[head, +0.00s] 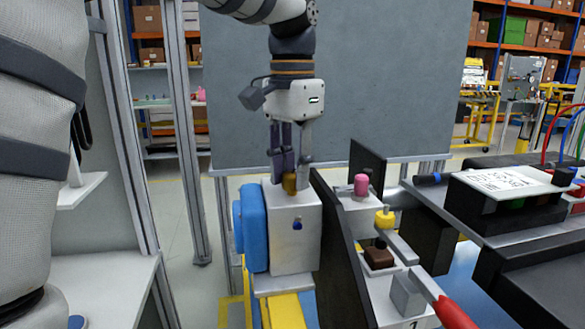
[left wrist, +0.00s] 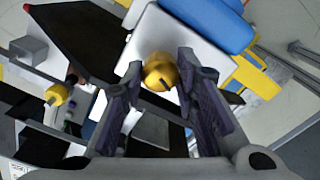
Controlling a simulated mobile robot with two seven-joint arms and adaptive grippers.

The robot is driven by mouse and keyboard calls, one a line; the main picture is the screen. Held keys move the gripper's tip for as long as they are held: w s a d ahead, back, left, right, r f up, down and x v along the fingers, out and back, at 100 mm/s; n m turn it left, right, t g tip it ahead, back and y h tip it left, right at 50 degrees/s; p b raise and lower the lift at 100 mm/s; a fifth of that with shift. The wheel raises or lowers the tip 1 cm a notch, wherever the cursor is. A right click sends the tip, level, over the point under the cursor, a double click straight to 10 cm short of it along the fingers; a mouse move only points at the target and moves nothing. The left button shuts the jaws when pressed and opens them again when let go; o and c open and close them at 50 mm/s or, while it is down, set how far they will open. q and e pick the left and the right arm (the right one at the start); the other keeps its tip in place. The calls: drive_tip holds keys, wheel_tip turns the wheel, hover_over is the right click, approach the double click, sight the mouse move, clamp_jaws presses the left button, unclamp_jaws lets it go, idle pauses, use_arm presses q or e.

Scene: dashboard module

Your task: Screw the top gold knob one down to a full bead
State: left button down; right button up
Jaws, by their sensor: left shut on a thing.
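How far the knob is screwed down, and any bead, cannot be told. My right gripper is not in view.
A blue rounded block (head: 252,228) is at the box's left side. A dark upright panel (head: 338,245) stands close on its right. Beyond are a pink knob (head: 361,184), a yellow knob (head: 385,217) and a red-handled lever (head: 455,312).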

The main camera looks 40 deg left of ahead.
sight(292, 174)
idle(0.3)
use_arm(q)
drive_tip(key=c, duration=1.2)
unclamp_jaws()
drive_tip(key=shift+c, duration=0.2)
wheel_tip(292, 174, up, 12)
